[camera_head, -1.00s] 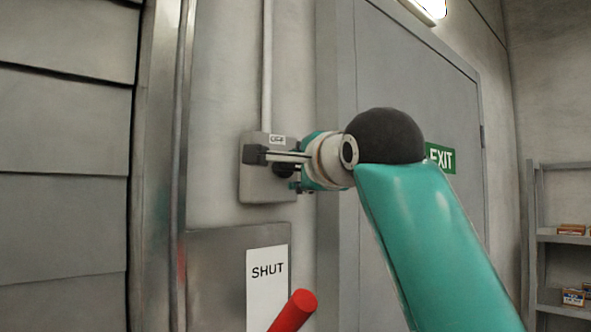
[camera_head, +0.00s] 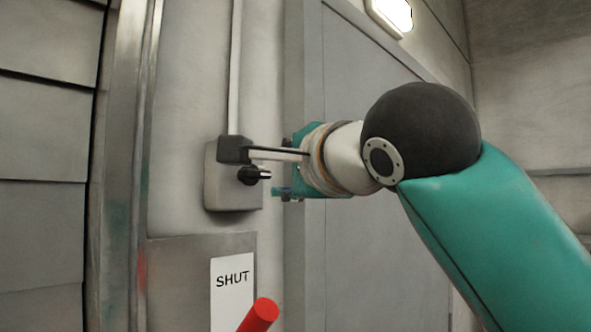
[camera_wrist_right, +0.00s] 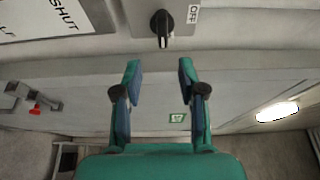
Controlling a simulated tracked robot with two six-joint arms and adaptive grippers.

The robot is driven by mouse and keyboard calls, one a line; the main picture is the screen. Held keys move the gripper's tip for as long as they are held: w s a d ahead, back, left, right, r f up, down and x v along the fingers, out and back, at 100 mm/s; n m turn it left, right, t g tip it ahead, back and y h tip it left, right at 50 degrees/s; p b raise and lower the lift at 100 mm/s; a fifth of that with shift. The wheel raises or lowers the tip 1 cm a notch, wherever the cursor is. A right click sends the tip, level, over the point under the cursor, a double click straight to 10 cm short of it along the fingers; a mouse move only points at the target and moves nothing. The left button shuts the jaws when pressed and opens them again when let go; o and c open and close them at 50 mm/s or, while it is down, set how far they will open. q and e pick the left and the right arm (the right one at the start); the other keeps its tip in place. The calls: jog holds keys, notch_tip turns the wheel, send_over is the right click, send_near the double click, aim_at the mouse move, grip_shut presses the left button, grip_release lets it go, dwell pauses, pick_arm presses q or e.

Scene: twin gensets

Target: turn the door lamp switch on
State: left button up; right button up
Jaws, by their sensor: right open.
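The door lamp switch is a grey wall box (camera_head: 222,190) with a black knob (camera_head: 254,176) on its front. The knob also shows at the top of the right wrist view (camera_wrist_right: 161,27), beside an OFF label (camera_wrist_right: 193,14). I cannot tell surely which setting it points to. My right gripper (camera_head: 283,170) is open and empty, just off the knob. In the wrist view its two fingers (camera_wrist_right: 160,72) stand apart, lined up with the knob but not around it. My left gripper is out of view.
A lit lamp (camera_head: 391,14) is above the grey door (camera_head: 365,120) behind my arm. A panel with a SHUT sign (camera_head: 232,290) and a red handle (camera_head: 259,315) is below the switch. A conduit (camera_head: 235,65) runs up from the box.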

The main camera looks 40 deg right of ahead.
jog(key=shift+v, duration=1.6)
jog(key=shift+f, duration=0.1)
